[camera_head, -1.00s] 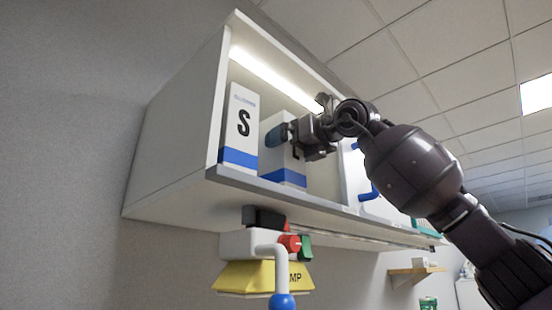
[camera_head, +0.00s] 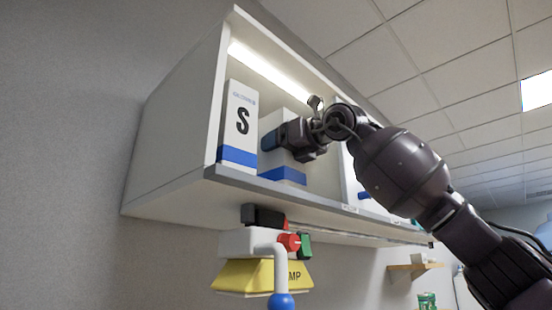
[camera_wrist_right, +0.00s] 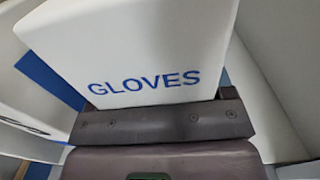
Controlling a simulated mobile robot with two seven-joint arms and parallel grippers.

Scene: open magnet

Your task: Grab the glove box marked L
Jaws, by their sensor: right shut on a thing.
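A white glove box with a blue lower band (camera_head: 284,174) stands in the open wall cabinet, right of the box marked S (camera_head: 240,125). My right gripper (camera_head: 272,141) is at its upper part, shut on it and covering its front marking. In the right wrist view the white box (camera_wrist_right: 130,42) fills the upper middle, with "GLOVES" in blue close above the gripper body. The fingertips are hidden there. The left gripper is out of view.
The cabinet (camera_head: 175,150) has a side wall on the left and a front lip (camera_head: 300,195) below the boxes. A yellow sign (camera_head: 250,277) and a pipe with a blue end (camera_head: 281,301) hang underneath. A small shelf (camera_head: 415,268) is at the lower right.

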